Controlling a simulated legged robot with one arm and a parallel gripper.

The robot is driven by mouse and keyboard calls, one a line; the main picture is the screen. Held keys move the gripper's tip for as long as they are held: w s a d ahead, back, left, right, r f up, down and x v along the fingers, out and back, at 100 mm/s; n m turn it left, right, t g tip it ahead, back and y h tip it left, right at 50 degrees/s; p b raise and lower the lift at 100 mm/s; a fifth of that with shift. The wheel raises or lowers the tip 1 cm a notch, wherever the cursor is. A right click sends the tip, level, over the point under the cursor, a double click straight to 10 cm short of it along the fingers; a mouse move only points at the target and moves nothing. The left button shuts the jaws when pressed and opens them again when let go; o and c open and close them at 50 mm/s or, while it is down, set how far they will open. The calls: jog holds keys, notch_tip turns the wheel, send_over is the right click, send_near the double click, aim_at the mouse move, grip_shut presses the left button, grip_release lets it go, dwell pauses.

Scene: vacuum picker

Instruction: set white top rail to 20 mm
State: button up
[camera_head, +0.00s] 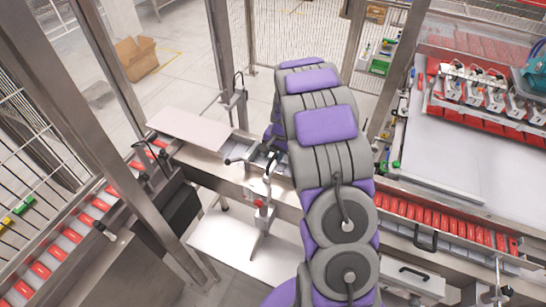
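I cannot pick out a white top rail with certainty, and no millimetre scale is readable. A narrow conveyor with a metal frame (215,167) runs across the middle, with a pale flat plate (190,130) over its left part. Black-handled adjusters stand along it: one at the back (236,97) and one at the front (262,208) with a red part. My purple and grey arm crosses the centre and hides the conveyor behind it. A bit of purple shows at its left edge, near the conveyor. My gripper is not visible.
Red packs fill a lane (440,217) at the right and sit spaced on a belt (85,219) at the left. A picker head with several white units (480,85) hangs over a white bed (440,150). Metal posts (110,65) and mesh fencing stand close by.

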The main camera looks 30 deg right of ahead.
notch_tip(320, 180, up, 15)
jog(key=s+d+b, duration=0.1)
jog(key=s+d, duration=0.1)
jog(key=shift+s+b, duration=0.25)
jog(key=shift+b, duration=0.15)
jog(key=shift+a, duration=0.1)
jog(key=s+a+f+n+g+b, duration=0.1)
jog(key=s+a+f+n+b, duration=0.15)
jog(key=s+a+b, duration=0.4)
jog(key=s+a+f+n+g+b, duration=0.1)
jog(key=s+a+f+n+b, duration=0.2)
jog(key=s+a, duration=0.65)
jog(key=s+a+f+n+b, duration=0.1)
jog(key=s+f+b, duration=0.2)
jog(key=s, duration=0.4)
jog(key=s+a+f+n+g+h+b, duration=0.1)
jog(key=s+f+n+b, duration=0.1)
jog(key=s, duration=0.5)
jog(key=s+a+f+n+b, duration=0.1)
jog(key=s+f+n+b, duration=0.1)
jog(key=s+f+b, duration=0.2)
jog(key=s+f, duration=0.1)
jog(key=s, duration=0.1)
jog(key=shift+s+f+g+b, duration=0.25)
jog(key=shift+s+g+b, duration=0.05)
jog(key=shift+s, duration=0.1)
jog(key=shift+o, duration=0.4)
jog(key=shift+a, duration=0.1)
